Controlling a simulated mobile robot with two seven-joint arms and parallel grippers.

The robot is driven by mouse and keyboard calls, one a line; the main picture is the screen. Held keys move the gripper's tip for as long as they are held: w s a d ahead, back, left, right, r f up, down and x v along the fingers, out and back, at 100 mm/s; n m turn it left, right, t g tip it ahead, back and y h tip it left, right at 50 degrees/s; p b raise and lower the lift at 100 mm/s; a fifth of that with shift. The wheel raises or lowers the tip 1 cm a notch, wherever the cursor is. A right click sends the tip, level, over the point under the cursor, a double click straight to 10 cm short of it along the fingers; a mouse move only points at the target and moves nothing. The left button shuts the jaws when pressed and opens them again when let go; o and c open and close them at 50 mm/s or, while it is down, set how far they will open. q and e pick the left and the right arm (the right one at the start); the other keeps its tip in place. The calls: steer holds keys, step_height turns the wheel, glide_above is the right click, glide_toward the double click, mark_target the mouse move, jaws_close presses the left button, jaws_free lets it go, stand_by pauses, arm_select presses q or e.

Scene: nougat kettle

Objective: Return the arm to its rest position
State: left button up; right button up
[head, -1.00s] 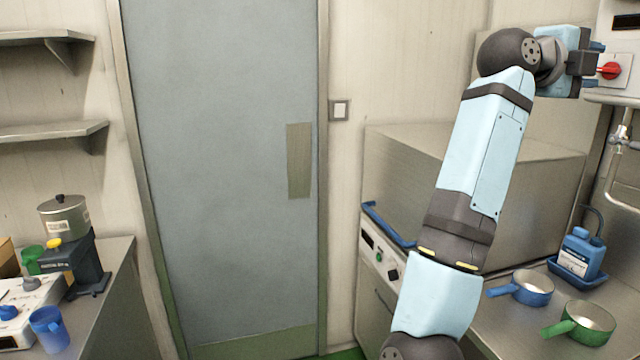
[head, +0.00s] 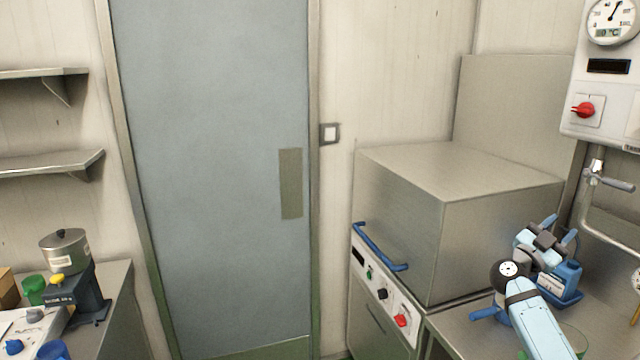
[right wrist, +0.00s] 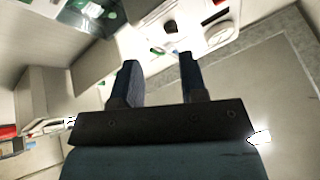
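My right arm comes up from the bottom right of the head view. My left gripper is in neither view.
A blue pan handle (head: 488,314) shows beside my arm. A steel hooded machine (head: 440,190) stands left of it, and a wall panel with a red switch (head: 583,110) hangs above.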

steer(key=w+a+f+n+t+y, duration=0.2)
steer(key=w+a+n+t+y, duration=0.4)
steer(key=n+y, duration=0.6)
steer(key=w+a+f+n+t+y, duration=0.1)
steer(key=w+a+n+t+y, duration=0.3)
steer(key=a+n+t+y, duration=0.55)
steer(key=d+f+g, duration=0.4)
steer(key=f+g, duration=0.2)
steer(key=f, duration=0.2)
steer(key=s+a+f+n+g+y, duration=0.1)
steer(key=s+a+f, duration=0.3)
steer(key=s+f, duration=0.3)
steer(key=s+a+f+g, duration=0.1)
steer(key=s+a+f, duration=0.35)
steer(key=f, duration=0.45)
steer(key=s+a+f+g+y, duration=0.1)
steer(key=s+a+f, duration=0.3)
steer(key=s, duration=0.8)
steer(key=s+a+f+g+y, duration=0.1)
steer(key=s+a+f, duration=0.4)
steer(key=s, duration=0.7)
steer(key=s+a+f+g+y, duration=0.1)
steer(key=s+a+f, duration=0.4)
steer(key=s, duration=0.7)
steer(key=shift+s+a+g, duration=0.35)
steer(key=shift+a+g, duration=0.3)
steer(key=shift+a, duration=0.2)
steer(key=shift+m, duration=0.25)
